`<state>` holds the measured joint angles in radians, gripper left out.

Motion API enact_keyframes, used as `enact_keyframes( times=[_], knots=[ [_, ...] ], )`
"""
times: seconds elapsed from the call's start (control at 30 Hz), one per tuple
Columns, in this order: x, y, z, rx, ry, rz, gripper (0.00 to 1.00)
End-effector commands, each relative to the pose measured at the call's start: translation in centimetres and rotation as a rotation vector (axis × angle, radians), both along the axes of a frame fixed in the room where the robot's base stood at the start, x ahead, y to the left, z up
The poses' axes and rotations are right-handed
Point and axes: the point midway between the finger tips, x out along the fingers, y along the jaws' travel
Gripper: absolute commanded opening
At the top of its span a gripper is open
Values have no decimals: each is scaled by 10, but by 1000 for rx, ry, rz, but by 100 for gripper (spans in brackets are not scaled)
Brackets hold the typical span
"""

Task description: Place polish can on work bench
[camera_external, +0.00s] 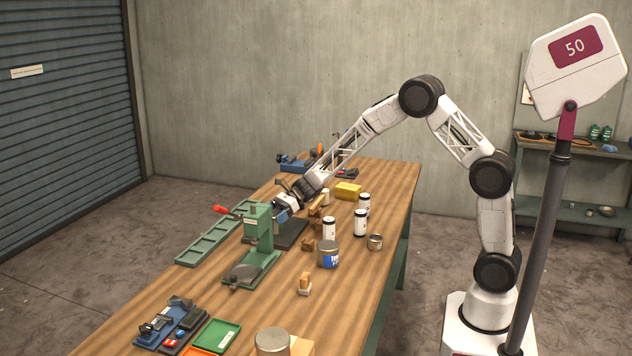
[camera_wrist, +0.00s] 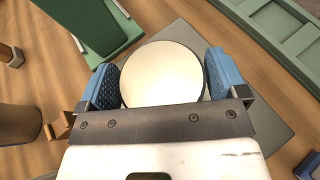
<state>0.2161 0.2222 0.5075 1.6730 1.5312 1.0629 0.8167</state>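My gripper (camera_external: 283,211) is over the dark grey plate (camera_external: 291,238) on the wooden work bench (camera_external: 345,290). In the wrist view its blue fingers (camera_wrist: 162,72) lie against both sides of a round pale-topped thing (camera_wrist: 163,75). I cannot read any label on it, so I cannot tell for sure whether it is the polish can. Its height above the grey plate (camera_wrist: 262,133) is unclear. In the external view the gripper hides most of it. A tin with a blue label (camera_external: 329,256) and a smaller tin (camera_external: 375,242) stand upright to the right.
A green press with a red handle (camera_external: 258,240) stands just left of the gripper, with a long green tray (camera_external: 212,240) behind it. White cans (camera_external: 361,222), a yellow block (camera_external: 347,191) and small wooden blocks (camera_external: 305,285) stand nearby.

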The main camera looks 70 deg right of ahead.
Motion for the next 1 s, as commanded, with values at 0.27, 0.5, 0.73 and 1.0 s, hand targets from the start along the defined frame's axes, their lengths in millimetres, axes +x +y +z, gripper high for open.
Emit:
enact_keyframes(
  times=[0.27, 0.5, 0.73, 1.0],
  knots=[
    [0, 0, 0, 0, 0, 0, 100],
    [-2, -4, 5, 0, 0, -1, 100],
    [-14, -24, 15, 0, 0, -1, 100],
    [-35, -58, 32, 0, -2, -2, 100]
  ],
)
